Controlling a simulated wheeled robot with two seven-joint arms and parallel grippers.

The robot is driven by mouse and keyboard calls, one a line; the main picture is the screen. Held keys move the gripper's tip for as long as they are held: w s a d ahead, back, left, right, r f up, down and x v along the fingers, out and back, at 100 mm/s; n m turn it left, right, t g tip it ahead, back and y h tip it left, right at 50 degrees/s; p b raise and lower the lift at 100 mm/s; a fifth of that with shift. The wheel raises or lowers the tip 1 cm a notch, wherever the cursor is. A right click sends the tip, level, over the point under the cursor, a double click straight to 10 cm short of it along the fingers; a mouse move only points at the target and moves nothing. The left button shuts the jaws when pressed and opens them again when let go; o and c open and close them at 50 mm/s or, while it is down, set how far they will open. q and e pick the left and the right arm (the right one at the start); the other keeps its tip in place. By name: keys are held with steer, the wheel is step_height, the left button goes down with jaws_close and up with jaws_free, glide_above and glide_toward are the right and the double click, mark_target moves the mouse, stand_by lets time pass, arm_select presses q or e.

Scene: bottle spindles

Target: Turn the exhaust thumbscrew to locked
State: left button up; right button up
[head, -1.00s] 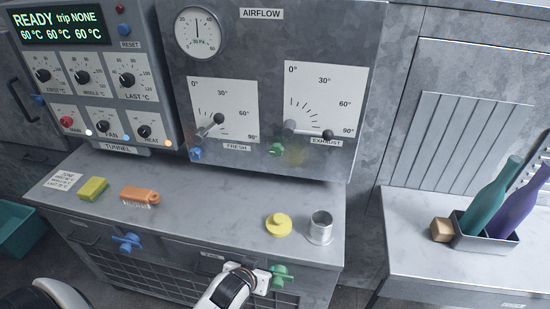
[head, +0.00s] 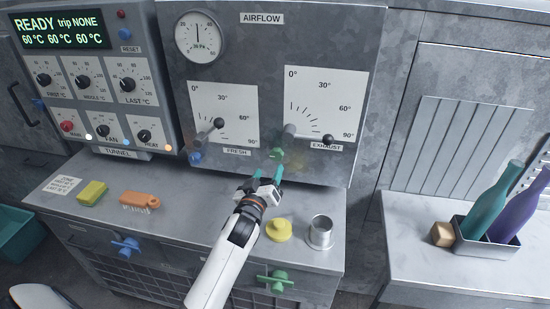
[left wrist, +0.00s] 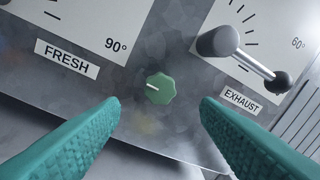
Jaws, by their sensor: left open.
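The exhaust thumbscrew is a small green scalloped knob (head: 277,153) below the left part of the exhaust dial, on the airflow panel. In the left wrist view the green knob (left wrist: 160,88) shows face-on with a white line pointing left and slightly up. My left gripper (head: 268,175) is open, its teal fingertips just below the knob. In the left wrist view its two teal fingers (left wrist: 160,115) stand wide on either side of the knob, apart from it. The exhaust lever (head: 308,134) ends in a black ball near 90°. My right gripper is not in view.
A blue knob (head: 195,156) sits under the fresh dial. On the counter below are a yellow round piece (head: 279,230), a metal cup (head: 320,232), an orange brush (head: 139,199) and a yellow-green sponge (head: 92,193). Green (head: 276,281) and blue (head: 125,246) handles are on the cabinet front.

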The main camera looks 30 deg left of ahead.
mark_target(276, 158)
arm_select(q)
steer(key=w, duration=0.3)
steer(key=w+a, duration=0.1)
steer(key=w, duration=0.3)
steer(key=shift+w+a, duration=0.15)
steer(key=shift+a, duration=0.05)
steer(key=shift+c, duration=0.6)
steer(key=c, duration=0.9)
